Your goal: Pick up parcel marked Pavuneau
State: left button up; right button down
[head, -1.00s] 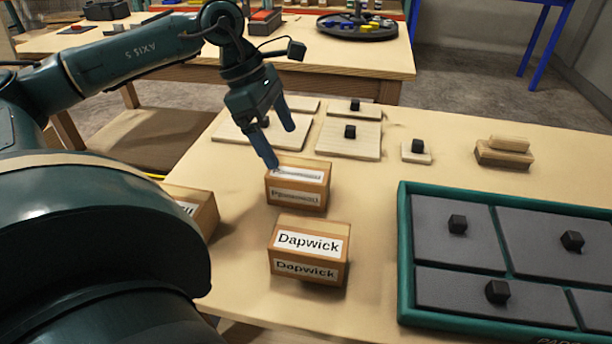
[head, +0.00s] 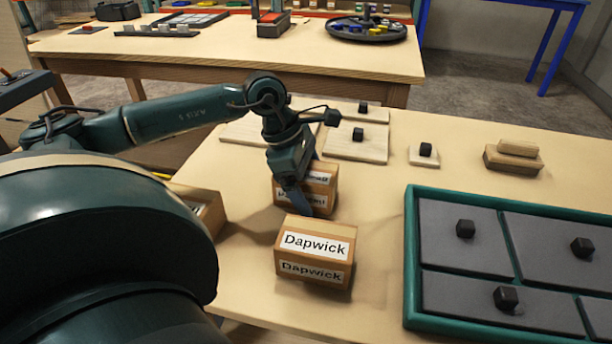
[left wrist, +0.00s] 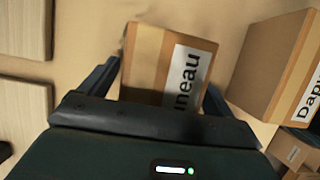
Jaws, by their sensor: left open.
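The Pavuneau parcel (head: 326,203) is a brown cardboard box on the table, behind the Dapwick parcel in the head view. The gripper partly hides it there. In the left wrist view its top (left wrist: 150,60) shows tape and a white label ending in "uneau". My left gripper (head: 308,186) is open and low over this parcel. In the left wrist view its fingers (left wrist: 158,92) are on either side of the box; I cannot tell whether they touch it. My right gripper is not in view.
The Dapwick parcel (head: 313,262) stands close in front. Another parcel (head: 208,214) is at the left, partly hidden by my arm. A green-rimmed tray (head: 411,262) with grey panels lies at the right. Pale boards (head: 357,147) with black knobs lie behind.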

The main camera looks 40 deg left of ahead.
pick_arm(q)
jog(key=shift+f+b, duration=0.2)
jog(key=shift+b, duration=0.15)
dwell(0.3)
jog(key=c, duration=1.2)
